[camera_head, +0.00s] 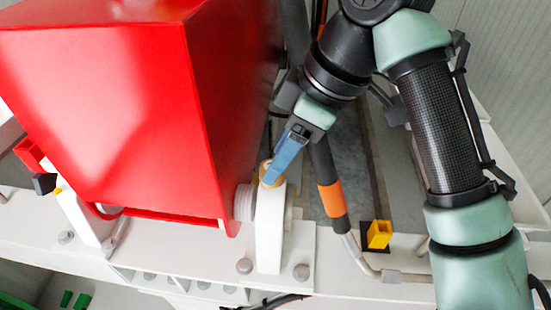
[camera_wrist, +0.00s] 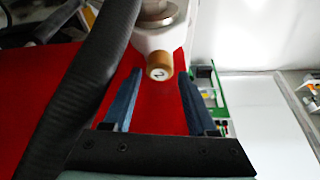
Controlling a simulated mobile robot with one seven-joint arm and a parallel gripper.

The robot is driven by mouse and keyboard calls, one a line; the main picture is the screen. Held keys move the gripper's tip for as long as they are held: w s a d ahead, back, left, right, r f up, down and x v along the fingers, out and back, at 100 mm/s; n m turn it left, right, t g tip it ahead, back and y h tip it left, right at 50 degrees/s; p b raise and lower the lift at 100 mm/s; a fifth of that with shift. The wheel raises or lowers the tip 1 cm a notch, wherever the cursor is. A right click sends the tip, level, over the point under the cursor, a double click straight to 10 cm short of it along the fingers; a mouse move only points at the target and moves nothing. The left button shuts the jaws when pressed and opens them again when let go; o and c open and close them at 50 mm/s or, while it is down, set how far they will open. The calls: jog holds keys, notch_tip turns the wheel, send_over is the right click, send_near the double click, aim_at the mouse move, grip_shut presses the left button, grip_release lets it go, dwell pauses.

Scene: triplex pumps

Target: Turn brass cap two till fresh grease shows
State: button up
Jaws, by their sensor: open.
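The brass cap (camera_wrist: 159,64) is a small round cap with a pale end face bearing a dark mark, possibly a 2. It sits on a white housing (camera_wrist: 152,38). In the head view the cap (camera_head: 265,170) tops the white bearing block (camera_head: 269,228) beside the red pump housing and is partly hidden by my finger. My gripper (camera_wrist: 160,77) is open, its two blue fingers pointing at the cap, which shows between their tips with gaps on both sides. The fingers also reach it in the head view (camera_head: 273,178). Contact and grease cannot be made out.
The large red housing (camera_head: 110,110) stands close left of my gripper. A dark hose with an orange band (camera_head: 331,198) runs close on the right. A yellow fitting (camera_head: 379,234) sits on the white frame (camera_head: 180,262). A dark hose (camera_wrist: 75,95) crosses the wrist view's left.

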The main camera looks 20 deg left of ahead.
jog(key=shift+x, duration=1.05)
grip_shut()
